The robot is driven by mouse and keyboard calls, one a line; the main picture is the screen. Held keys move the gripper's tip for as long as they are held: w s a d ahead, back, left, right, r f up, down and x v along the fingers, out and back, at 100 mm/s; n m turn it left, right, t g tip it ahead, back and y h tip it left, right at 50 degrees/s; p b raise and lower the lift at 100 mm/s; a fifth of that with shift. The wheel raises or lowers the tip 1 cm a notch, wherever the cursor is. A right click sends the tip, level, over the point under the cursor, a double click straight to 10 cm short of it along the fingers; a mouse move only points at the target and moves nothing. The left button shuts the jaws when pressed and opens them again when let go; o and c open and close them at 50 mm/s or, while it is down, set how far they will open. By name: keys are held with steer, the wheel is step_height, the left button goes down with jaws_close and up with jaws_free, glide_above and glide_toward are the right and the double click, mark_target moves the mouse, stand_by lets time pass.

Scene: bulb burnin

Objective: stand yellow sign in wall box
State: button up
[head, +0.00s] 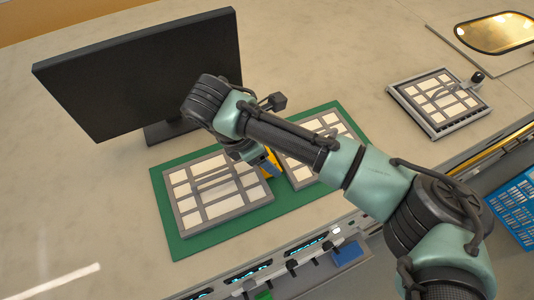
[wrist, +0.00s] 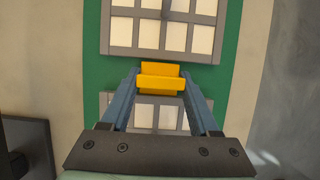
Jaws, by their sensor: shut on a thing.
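The yellow sign (wrist: 160,83) is held between the blue fingers of my gripper (wrist: 160,76) in the wrist view. It looks like a small folded or stepped piece, seen from above. In the head view, a bit of the yellow sign (head: 267,161) shows beside my gripper (head: 262,163), between two gridded panels over the green mat. My arm hides part of this area. I cannot tell whether the sign touches the mat. I cannot identify the wall box for sure; a small blue box (head: 347,253) hangs at the table's front edge.
A left gridded panel (head: 240,208) and a right one (head: 329,122) lie on the green mat (head: 192,245). A black monitor (head: 140,75) stands behind. Another gridded panel (head: 438,101), a gold-toned tray (head: 495,33) and a blue crate (head: 514,207) are at right.

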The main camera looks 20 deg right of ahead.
steer(key=shift+f, duration=0.15)
steer(key=o, duration=1.4)
steer(key=shift+c, duration=0.2)
steer(key=b+v, duration=0.2)
steer(key=v, duration=1)
steer(key=shift+r+b, duration=0.25)
steer(key=shift+b, duration=0.05)
